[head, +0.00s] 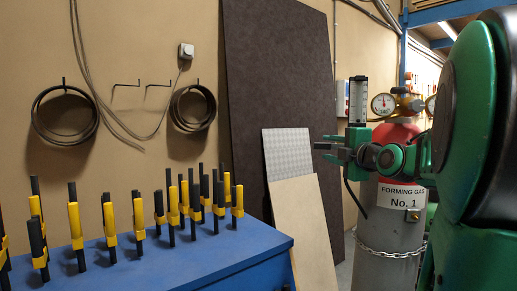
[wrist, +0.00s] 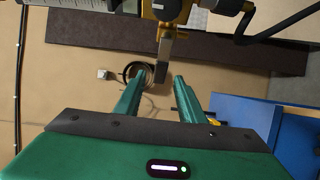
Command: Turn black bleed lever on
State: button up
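My gripper (wrist: 157,77) is open, with one green finger on each side of the lever's free end. A gap shows on both sides, and I see no clear contact. In the head view my gripper (head: 322,152) points left, just below the clear flow tube (head: 357,101). I cannot make out the lever there.
A gas cylinder (head: 385,246) labelled forming gas No. 1, with a pressure gauge (head: 383,104), stands behind my arm. A black hose (wrist: 285,22) curves beside the valve. A blue bench (head: 190,262) with yellow-and-black tools is at left. Panels (head: 308,225) lean on the wall.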

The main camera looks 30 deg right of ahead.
aim_at(315, 145)
jog(key=x, duration=0.9)
jog(key=shift+w, duration=0.2)
grip_shut()
